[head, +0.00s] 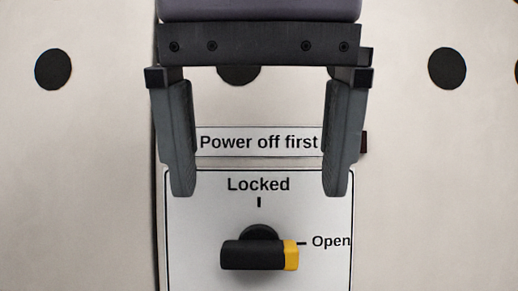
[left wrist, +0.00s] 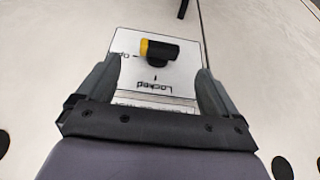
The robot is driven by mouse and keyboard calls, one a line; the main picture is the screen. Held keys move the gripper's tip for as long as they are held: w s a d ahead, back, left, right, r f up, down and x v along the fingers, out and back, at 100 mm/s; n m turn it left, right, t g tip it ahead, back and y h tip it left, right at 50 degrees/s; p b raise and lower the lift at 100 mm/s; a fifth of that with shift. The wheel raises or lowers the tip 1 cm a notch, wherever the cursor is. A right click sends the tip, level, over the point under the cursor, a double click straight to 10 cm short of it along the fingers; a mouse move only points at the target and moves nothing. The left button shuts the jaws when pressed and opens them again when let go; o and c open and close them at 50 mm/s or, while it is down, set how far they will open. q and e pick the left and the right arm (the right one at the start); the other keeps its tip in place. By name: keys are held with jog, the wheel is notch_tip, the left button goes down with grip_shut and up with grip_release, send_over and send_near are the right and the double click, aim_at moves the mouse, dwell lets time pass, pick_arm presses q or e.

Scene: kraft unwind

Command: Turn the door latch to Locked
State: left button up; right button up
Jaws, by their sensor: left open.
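The door latch (head: 252,254) is a black knob with a yellow tip, on a white plate (head: 190,225). Its yellow tip points right, at the mark "Open"; the mark "Locked" is above it. My left gripper (head: 260,190) is open and empty, its fingers spread on either side of the plate's upper part, above the latch and apart from it. The left wrist view shows the latch (left wrist: 163,52) upside down, ahead of the fingertips and between their lines. My right gripper is in neither view.
A label "Power off first" (head: 258,142) sits above the plate, seen between the fingers. The pale panel has round black holes, one at the left (head: 53,69) and one at the right (head: 447,68). A dark vertical seam runs along the plate's left side.

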aim_at(259, 247)
pick_arm(q)
jog(key=shift+w+f, duration=0.2)
jog(key=shift+w, duration=0.05)
jog(key=shift+w+f, duration=0.1)
jog(key=shift+f, duration=0.25)
jog(key=b+x, duration=0.1)
jog(key=x, duration=0.3)
jog(key=shift+f, duration=0.35)
jog(key=shift+w+f, duration=0.2)
jog(key=shift+f, duration=0.3)
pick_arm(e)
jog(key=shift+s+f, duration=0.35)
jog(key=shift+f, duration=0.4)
